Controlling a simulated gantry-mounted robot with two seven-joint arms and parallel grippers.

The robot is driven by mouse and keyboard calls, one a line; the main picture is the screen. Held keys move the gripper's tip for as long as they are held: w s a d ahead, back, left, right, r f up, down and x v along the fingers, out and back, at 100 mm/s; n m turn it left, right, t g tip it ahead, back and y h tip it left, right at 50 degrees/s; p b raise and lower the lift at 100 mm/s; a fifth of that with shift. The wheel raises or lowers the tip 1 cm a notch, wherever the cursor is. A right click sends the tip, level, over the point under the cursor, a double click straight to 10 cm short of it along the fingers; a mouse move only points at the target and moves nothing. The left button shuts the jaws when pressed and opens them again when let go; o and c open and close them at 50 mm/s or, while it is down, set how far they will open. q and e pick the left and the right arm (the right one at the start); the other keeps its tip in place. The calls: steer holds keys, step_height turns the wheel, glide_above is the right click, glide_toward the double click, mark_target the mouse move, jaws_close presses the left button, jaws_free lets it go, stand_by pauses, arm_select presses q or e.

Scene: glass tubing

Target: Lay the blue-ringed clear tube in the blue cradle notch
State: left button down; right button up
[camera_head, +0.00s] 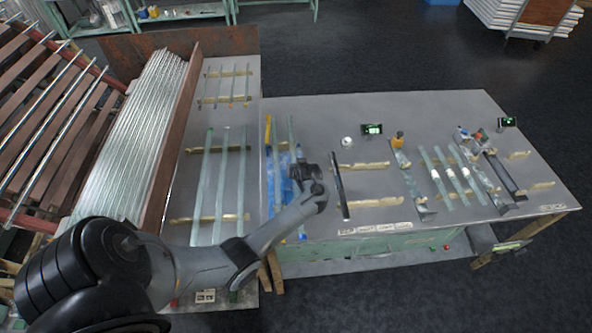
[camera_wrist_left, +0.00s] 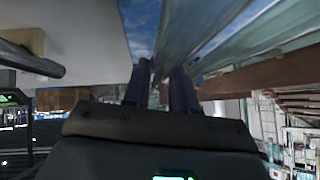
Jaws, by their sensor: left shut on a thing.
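My left gripper (camera_head: 299,176) reaches in from the lower left and is low over the left part of the table. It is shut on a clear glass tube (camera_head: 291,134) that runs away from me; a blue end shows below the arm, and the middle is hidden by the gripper. In the left wrist view the gripper's two dark fingers (camera_wrist_left: 162,85) close around the tube (camera_wrist_left: 174,28). Blue material, seemingly the cradle (camera_head: 285,190), lies under and beside the tube. I cannot tell whether the tube touches its notch. My right gripper is not in view.
A tube with yellow and blue marks (camera_head: 269,160) lies just left. A dark bar (camera_head: 340,190) on wooden strips lies to the right. Several clear tubes (camera_head: 450,177) lie further right. Long glass tubes (camera_head: 202,178) rest on the left bench. Table space (camera_head: 310,118) behind is clear.

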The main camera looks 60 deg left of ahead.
arm_select(q)
steer(key=shift+f, duration=0.2)
steer(key=shift+f, duration=0.25)
steer(key=c, duration=0.9)
jaws_free()
